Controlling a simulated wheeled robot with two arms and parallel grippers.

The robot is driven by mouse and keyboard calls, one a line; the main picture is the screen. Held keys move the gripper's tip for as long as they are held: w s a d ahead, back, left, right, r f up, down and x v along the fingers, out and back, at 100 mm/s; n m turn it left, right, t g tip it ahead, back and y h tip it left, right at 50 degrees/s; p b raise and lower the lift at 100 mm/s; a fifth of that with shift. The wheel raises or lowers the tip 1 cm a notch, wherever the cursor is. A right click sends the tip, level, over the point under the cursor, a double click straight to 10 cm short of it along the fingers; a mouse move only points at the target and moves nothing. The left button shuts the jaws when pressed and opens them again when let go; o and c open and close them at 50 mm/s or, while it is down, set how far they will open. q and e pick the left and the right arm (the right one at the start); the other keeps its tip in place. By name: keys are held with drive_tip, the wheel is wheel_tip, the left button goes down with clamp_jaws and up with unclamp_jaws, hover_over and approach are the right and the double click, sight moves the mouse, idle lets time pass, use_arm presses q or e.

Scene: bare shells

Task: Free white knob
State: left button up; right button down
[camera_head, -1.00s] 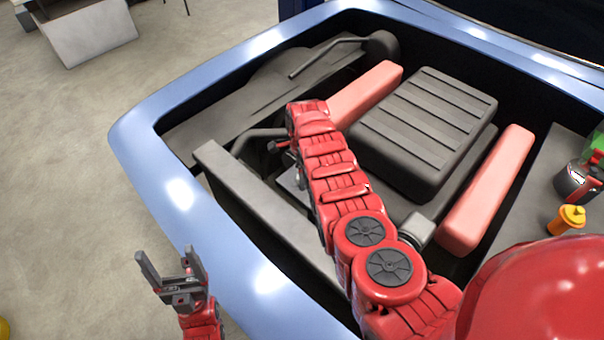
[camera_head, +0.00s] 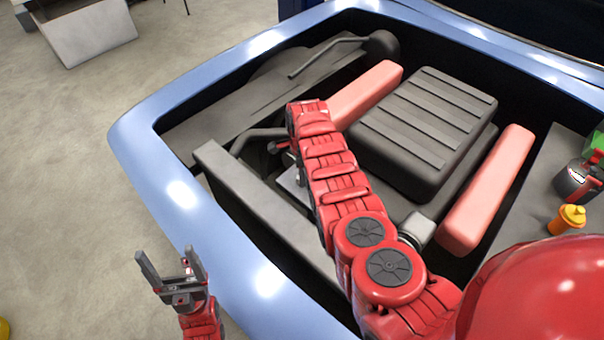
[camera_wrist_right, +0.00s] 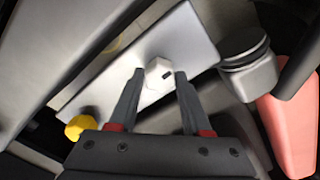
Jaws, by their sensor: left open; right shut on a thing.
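The white knob (camera_wrist_right: 158,74) shows in the right wrist view, on a pale grey plate (camera_wrist_right: 192,38). It has a small dark mark on its side. My right gripper (camera_wrist_right: 160,82) is shut on the white knob, with one fingertip on each side of it. In the head view my right arm reaches down into the engine bay and hides the knob and the fingers. My left gripper (camera_head: 172,272) is open and empty, over the floor beside the car's blue edge.
A yellow knob (camera_wrist_right: 76,127) sits near the plate's lower left end. A grey cylindrical cap (camera_wrist_right: 246,62) and a salmon-coloured block (camera_wrist_right: 292,125) are to the right. The blue body rim (camera_head: 165,185) borders the bay. An orange-yellow cap (camera_head: 567,219) stands at the right.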

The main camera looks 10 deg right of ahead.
drive_tip(key=shift+f+n, duration=0.1)
drive_tip(key=shift+n, duration=0.8)
drive_tip(key=shift+w+n+b, duration=0.1)
drive_tip(key=shift+n+b, duration=0.5)
drive_tip(key=shift+n, duration=0.2)
drive_tip(key=n+b, duration=0.2)
drive_tip(key=n, duration=0.1)
drive_tip(key=shift+f+n, duration=0.15)
drive_tip(key=shift+n, duration=0.15)
drive_tip(key=n+b, duration=0.6)
drive_tip(key=shift+n+b, duration=0.55)
drive_tip(key=shift+n, duration=0.45)
drive_tip(key=shift+r+n+b, duration=0.3)
drive_tip(key=shift+n+b, duration=0.15)
drive_tip(key=shift+n, duration=0.65)
drive_tip(key=shift+c, duration=1.8)
unclamp_jaws()
